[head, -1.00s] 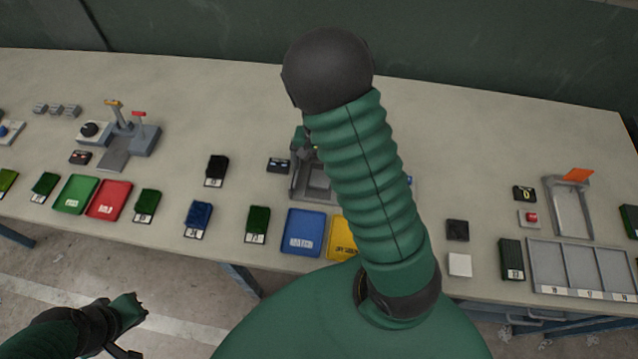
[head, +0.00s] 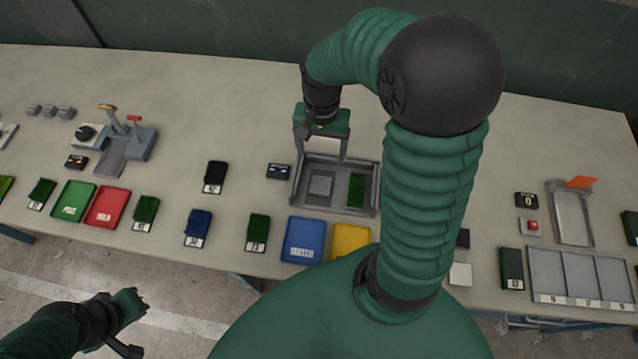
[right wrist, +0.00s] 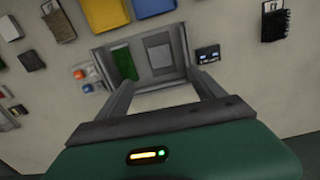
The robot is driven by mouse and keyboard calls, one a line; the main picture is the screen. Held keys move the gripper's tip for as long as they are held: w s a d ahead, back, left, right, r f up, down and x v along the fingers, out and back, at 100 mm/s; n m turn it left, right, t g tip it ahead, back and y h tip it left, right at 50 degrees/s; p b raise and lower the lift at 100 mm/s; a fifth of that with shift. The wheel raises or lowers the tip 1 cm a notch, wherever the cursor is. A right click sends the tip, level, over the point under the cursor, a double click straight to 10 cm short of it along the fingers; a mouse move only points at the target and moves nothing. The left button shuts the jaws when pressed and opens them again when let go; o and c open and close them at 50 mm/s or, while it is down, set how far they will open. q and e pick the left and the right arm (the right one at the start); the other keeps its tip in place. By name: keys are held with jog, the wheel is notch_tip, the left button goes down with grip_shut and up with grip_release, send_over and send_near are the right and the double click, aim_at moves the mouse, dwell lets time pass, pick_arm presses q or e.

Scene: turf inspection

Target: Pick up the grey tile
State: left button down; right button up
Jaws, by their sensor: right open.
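A grey square tile (head: 321,185) lies in the left part of a dark grey tray (head: 337,209) on the table. A green turf piece lies in the same tray, to its right (head: 356,189). In the right wrist view the grey tile (right wrist: 160,57) shows beyond the fingers, beside the green piece (right wrist: 124,63). My right gripper (head: 321,150) is open and empty, at the tray's back edge, its fingers behind the tile in the head view. My left gripper (head: 133,320) hangs low at the left, off the table's front edge; its jaws are unclear.
Blue (head: 304,240) and yellow (head: 350,241) trays stand in front of the grey tray. A small dark device (head: 279,171) sits to its left. Red (head: 107,207) and green (head: 74,201) trays and turf samples line the front. The table behind is mostly clear.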

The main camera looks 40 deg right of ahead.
jog(key=d, duration=0.1)
jog(key=b, duration=0.1)
send_near(321, 185)
jog(key=shift+s+a+f, duration=0.15)
jog(key=shift+a+f, duration=0.2)
jog(key=shift+a, duration=0.3)
jog(key=f, duration=0.2)
jog(key=d+f, duration=0.1)
jog(key=f, duration=0.4)
jog(key=shift+d+f, duration=0.25)
jog(key=shift+f, duration=0.1)
jog(key=shift+w+a+f, duration=0.1)
jog(key=shift+w, duration=0.1)
jog(key=shift+a, duration=0.3)
jog(key=shift+c, duration=1.1)
jog(key=shift+s+d, duration=0.1)
jog(key=shift+d, duration=0.15)
jog(key=c, duration=1)
pick_arm(q)
jog(key=shift+s+d+f, duration=0.15)
jog(key=shift+s+f, duration=0.05)
jog(key=shift+f, duration=0.35)
pick_arm(e)
jog(key=c, duration=0.3)
